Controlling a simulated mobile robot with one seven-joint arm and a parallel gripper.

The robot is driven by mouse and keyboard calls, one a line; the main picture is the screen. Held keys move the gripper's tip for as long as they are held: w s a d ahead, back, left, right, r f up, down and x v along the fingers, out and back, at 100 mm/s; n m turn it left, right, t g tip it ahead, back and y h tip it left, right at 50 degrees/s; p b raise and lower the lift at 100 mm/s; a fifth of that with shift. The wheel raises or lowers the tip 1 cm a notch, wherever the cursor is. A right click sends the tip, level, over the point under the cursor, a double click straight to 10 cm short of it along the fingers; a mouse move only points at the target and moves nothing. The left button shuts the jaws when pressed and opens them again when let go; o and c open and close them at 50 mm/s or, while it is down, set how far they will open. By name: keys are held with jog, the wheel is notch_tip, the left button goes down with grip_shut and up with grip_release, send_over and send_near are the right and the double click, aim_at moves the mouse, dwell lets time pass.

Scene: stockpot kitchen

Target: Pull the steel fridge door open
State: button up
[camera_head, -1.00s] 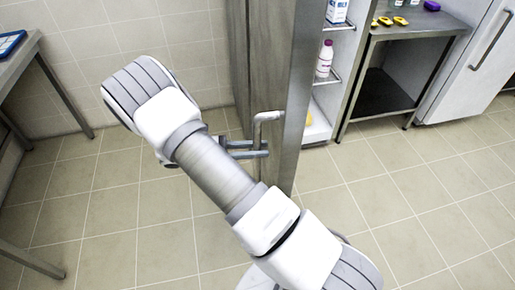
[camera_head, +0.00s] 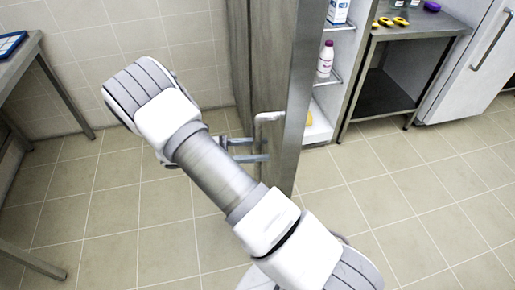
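The steel fridge door (camera_head: 300,105) stands swung wide open, seen nearly edge-on in the middle of the view. The fridge's shelves show to its right. The door's light bar handle (camera_head: 268,117) sticks out to the left of its edge. My gripper (camera_head: 256,150) is at the lower part of the handle, its two fingers apart with a gap between them. The handle's lower end runs down between or just beside the fingers; I cannot tell which. My arm hides part of the gripper and the floor near the door.
A steel table (camera_head: 420,27) stands to the right, another table (camera_head: 25,50) at the left. Tiled floor (camera_head: 400,190) is clear at front right.

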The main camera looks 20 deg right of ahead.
jog(key=shift+a, duration=0.15)
jog(key=v, duration=1.7)
jog(key=shift+w, duration=0.15)
jog(key=s+d+r+m+y+p, duration=0.1)
jog(key=s+d+r+m+y, duration=0.3)
jog(key=r, duration=0.5)
jog(key=s+d+r+m+y+p, duration=0.1)
jog(key=d+r+m+y+p, duration=0.1)
jog(key=d+r+y, duration=0.5)
jog(key=s+d+r+m+t+y+p, duration=0.2)
jog(key=s+r+m+t+y, duration=0.4)
jog(key=s+r+m+t, duration=0.3)
jog(key=s+r+t+p, duration=0.1)
jog(key=s+r, duration=0.2)
jog(key=s, duration=0.3)
jog(key=shift+s, duration=0.2)
jog(key=shift+d+r, duration=0.15)
